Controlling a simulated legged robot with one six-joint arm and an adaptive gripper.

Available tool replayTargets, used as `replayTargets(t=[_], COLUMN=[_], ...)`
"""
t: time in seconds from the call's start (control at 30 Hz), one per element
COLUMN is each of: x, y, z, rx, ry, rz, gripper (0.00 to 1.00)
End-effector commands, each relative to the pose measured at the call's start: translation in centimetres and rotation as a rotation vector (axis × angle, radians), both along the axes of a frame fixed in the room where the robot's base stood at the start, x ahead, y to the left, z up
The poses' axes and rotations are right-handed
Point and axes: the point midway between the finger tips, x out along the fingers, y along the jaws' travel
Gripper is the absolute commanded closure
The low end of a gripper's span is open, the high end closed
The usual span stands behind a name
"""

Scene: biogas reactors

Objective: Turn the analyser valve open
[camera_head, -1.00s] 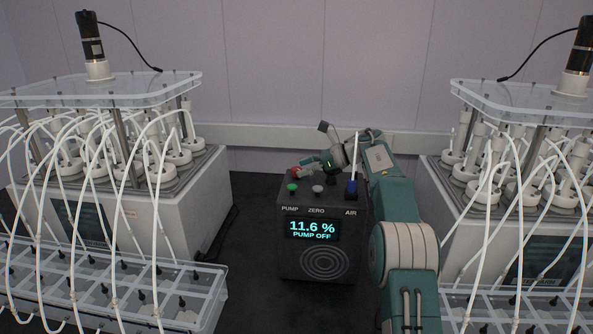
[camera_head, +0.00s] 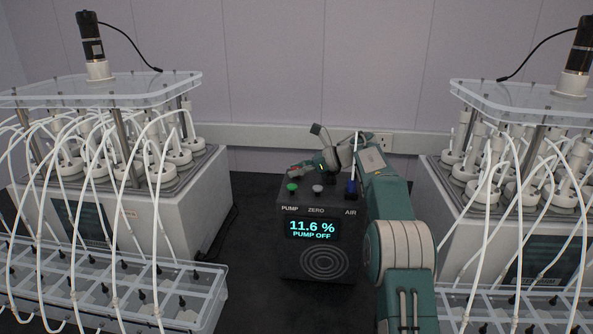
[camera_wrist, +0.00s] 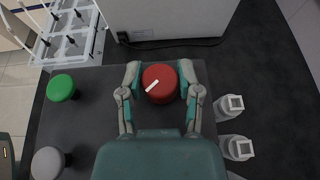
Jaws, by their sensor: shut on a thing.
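The analyser (camera_head: 322,266) is a dark box between two reactor units, and its display reads 11.6 % and PUMP OFF. Its valve is a round red knob (camera_wrist: 164,92) on the top face, with a white mark that runs diagonally from lower left to upper right in the wrist view. My gripper (camera_wrist: 160,77) is shut on the knob, with one finger against each side. In the head view the gripper (camera_head: 308,169) is at the back of the analyser's top and hides most of the knob.
A green PUMP button (camera_head: 292,188) and a grey ZERO button (camera_head: 317,189) sit in front of the valve. White fittings (camera_wrist: 229,106) stand right of the knob in the wrist view. Reactor units (camera_head: 190,215) with tubes flank the analyser.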

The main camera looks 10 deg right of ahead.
Motion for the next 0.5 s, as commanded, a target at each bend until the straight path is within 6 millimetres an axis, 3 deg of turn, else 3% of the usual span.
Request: replayTargets(t=[0.5], x=[0.06], y=[0.17], z=[0.13], rx=[0.002], ry=[-0.003], rz=[-0.264], gripper=[1.0])
